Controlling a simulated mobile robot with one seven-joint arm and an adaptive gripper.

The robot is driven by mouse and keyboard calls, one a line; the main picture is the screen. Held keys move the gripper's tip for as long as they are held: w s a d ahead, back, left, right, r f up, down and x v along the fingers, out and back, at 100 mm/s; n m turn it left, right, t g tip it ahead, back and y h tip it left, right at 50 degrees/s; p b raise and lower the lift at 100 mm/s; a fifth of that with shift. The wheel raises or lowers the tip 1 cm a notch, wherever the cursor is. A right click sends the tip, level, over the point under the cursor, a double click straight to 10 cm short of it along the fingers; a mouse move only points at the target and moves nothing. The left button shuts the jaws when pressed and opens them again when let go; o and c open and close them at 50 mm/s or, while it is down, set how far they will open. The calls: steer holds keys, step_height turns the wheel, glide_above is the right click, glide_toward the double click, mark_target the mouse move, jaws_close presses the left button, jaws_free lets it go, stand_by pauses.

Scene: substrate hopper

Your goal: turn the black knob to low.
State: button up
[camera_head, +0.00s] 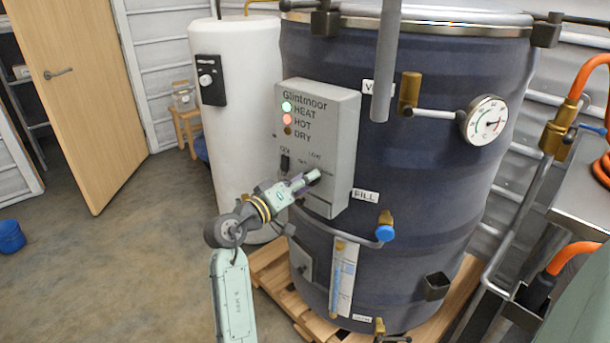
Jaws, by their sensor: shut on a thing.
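The grey control box (335,125) marked "Glintmoor" is mounted on the front of the dark blue drum. Its lower face has a small black switch (285,163) and a printed "LOW" mark. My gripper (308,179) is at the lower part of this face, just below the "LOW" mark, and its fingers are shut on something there. The black knob itself is hidden behind my fingers, so I cannot see which way it points.
The dark blue drum (430,190) stands on a wooden pallet (272,277). A blue-handled valve (385,232) and a gauge (486,121) stick out at right. A white tank (235,140) stands at left. The floor (120,260) at left is mostly clear.

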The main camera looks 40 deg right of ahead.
steer(key=shift+n+p, duration=0.35)
steer(key=shift+n, duration=0.35)
steer(key=o, duration=1.2)
steer(key=shift+c, duration=0.2)
steer(key=shift+a, duration=0.1)
steer(key=s+a, duration=0.2)
steer(key=a, duration=0.9)
steer(key=shift+a, duration=0.35)
steer(key=shift+s, duration=0.1)
